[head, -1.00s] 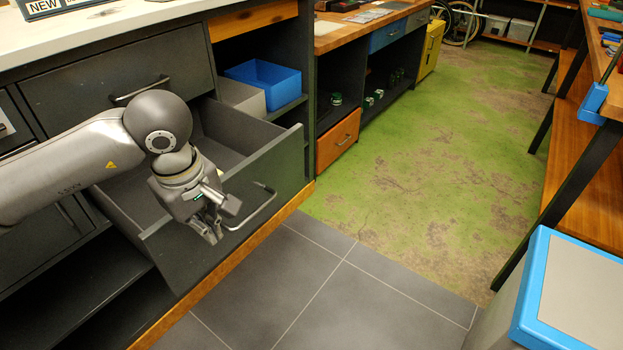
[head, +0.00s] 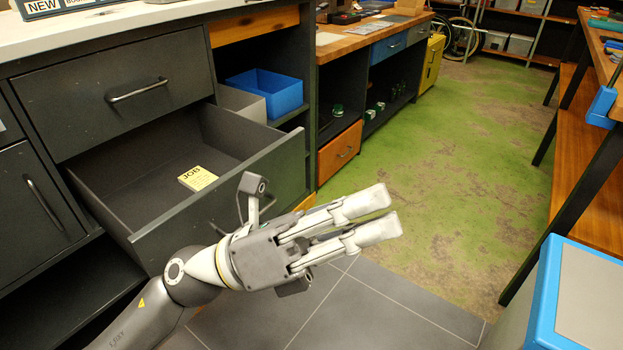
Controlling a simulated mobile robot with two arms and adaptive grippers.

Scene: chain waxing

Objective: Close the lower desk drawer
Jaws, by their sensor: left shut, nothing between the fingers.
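The lower desk drawer (head: 216,208) is dark grey and stands pulled out below a shut upper drawer (head: 130,92). A yellow pad marked JOB (head: 198,178) lies inside it. My left gripper (head: 384,214) is in front of the drawer's front panel, its fingers pointing right, away from the drawer. Its two fingers lie close together with nothing held. The gripper and wrist hide part of the drawer front, and its handle is mostly hidden behind them. My right gripper is not in view.
A blue bin (head: 266,88) and a grey bin sit on the shelf right of the drawer. An orange drawer (head: 340,149) is farther right. A blue-rimmed container (head: 585,300) stands at the lower right. The floor between is clear.

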